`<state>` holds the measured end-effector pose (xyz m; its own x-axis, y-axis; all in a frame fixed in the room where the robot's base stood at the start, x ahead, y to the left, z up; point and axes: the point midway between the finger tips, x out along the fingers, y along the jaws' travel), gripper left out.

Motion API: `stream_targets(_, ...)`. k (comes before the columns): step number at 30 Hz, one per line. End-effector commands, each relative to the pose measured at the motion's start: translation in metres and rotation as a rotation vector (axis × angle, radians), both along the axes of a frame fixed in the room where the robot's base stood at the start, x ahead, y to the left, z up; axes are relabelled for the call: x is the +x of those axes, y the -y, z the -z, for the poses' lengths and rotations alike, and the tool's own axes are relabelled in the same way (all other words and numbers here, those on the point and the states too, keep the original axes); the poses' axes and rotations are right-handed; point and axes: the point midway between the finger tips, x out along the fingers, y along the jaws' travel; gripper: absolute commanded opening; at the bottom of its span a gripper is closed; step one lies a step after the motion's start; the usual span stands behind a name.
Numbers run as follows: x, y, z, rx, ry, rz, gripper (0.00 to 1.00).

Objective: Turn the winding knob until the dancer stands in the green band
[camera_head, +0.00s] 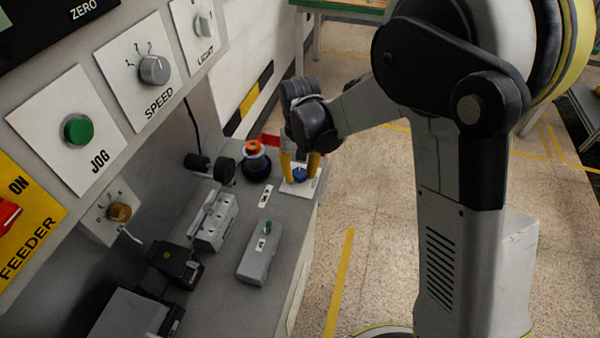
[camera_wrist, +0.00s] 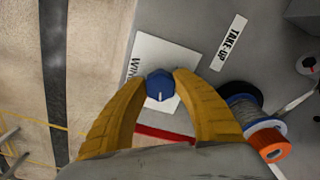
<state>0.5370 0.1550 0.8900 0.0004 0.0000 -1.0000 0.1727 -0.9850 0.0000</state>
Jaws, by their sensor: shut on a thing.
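The winding knob (camera_head: 299,175) is small and blue, on a white plate (camera_head: 300,187) near the right edge of the grey bench. In the wrist view, the blue knob (camera_wrist: 160,85) sits between the yellow fingertips, and its plate (camera_wrist: 149,54) shows the start of a label, "WIN". My gripper (camera_head: 299,167) reaches down over the knob. In the wrist view, my gripper (camera_wrist: 162,80) is shut on it, one finger on each side. I cannot make out the dancer or a green band in either view.
A spool with an orange top (camera_head: 254,160) stands left of the knob, close to the gripper; it also shows in the wrist view (camera_wrist: 269,142). Grey blocks (camera_head: 260,253) sit nearer on the bench (camera_head: 225,276). A control panel (camera_head: 112,92) rises at left. Open floor lies at right.

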Motion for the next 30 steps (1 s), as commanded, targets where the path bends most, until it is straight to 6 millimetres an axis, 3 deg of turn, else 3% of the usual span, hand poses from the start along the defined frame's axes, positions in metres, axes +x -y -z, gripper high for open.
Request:
stream_targets(10, -0.0007, -0.0002, 0.0005, 0.000, -0.001, 0.131, 0.04)
stream_targets(26, -0.0007, -0.0002, 0.0005, 0.000, -0.002, 0.152, 0.04)
stream_targets(27, -0.0007, -0.0002, 0.0005, 0.000, -0.002, 0.152, 0.43)
stream_targets(29, -0.0007, -0.0002, 0.0004, 0.000, -0.002, 0.152, 0.57)
stream_targets(30, -0.0007, -0.0003, 0.0004, 0.000, -0.001, 0.152, 0.57)
